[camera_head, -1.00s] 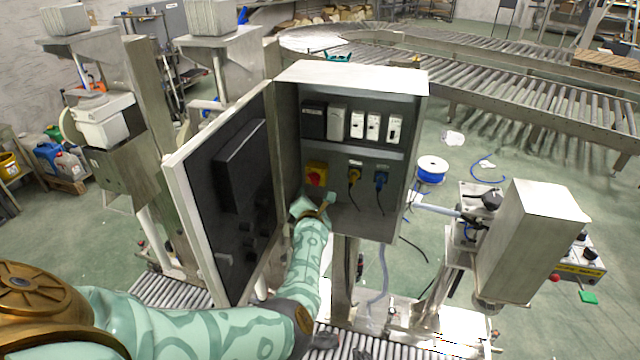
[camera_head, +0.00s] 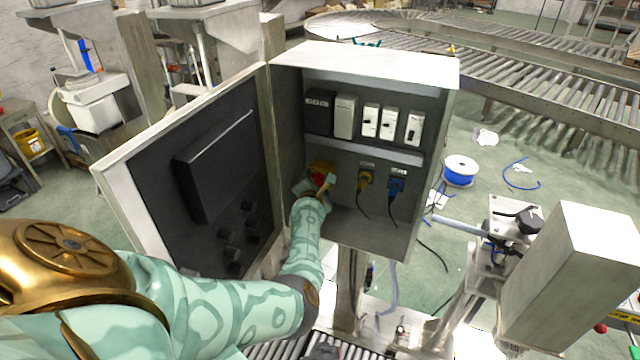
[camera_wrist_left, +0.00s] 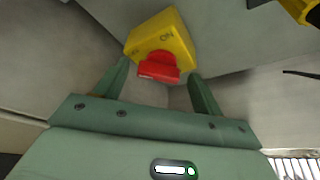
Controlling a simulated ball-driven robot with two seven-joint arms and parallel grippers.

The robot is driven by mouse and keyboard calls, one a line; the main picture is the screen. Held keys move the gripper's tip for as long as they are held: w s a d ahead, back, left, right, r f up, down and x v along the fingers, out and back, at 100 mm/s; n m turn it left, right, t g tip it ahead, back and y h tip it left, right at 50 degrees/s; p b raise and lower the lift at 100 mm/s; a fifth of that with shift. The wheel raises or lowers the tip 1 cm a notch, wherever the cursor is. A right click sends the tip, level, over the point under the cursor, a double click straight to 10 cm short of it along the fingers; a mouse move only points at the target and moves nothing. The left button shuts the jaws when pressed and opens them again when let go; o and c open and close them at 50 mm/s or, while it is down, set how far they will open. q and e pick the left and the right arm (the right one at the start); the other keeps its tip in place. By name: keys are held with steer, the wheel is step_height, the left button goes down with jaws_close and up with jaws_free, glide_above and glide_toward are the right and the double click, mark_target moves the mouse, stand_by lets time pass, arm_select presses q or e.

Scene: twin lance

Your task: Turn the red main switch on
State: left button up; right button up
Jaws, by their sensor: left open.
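The red main switch (camera_wrist_left: 158,66) is a red knob on a yellow housing (camera_wrist_left: 165,35) marked ON, inside the open grey cabinet (camera_head: 450,70). In the head view the red knob (camera_head: 318,180) is partly hidden by my left gripper (camera_head: 316,186). In the left wrist view my left gripper (camera_wrist_left: 160,85) is open, with one finger on each side of the knob, close to it. I cannot tell whether the fingers touch it. My right gripper is not in view.
The cabinet door (camera_head: 120,190) stands open on the left of my forearm. A row of breakers (camera_head: 387,123) sits above. A steel box (camera_head: 585,260) stands at the right.

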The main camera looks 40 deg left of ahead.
arm_select(q)
steer(key=shift+s+r, duration=0.1)
steer(key=shift+s, duration=0.05)
steer(key=shift+c, duration=0.6)
steer(key=c, duration=0.9)
steer(key=shift+o, duration=0.2)
steer(key=m+t+y+b, duration=0.1)
steer(key=m+b, duration=0.3)
steer(key=m, duration=0.1)
steer(key=m+t+y+b, duration=0.1)
steer(key=m+t+b, duration=0.1)
steer(key=m+b, duration=0.2)
steer(key=f+m+t+y+b, duration=0.1)
steer(key=m+b, duration=0.3)
steer(key=m, duration=0.4)
steer(key=shift+d+t+y, duration=0.15)
steer(key=shift+t+y, duration=0.15)
steer(key=shift+t, duration=0.4)
steer(key=o, duration=1)
steer(key=shift+f, duration=0.1)
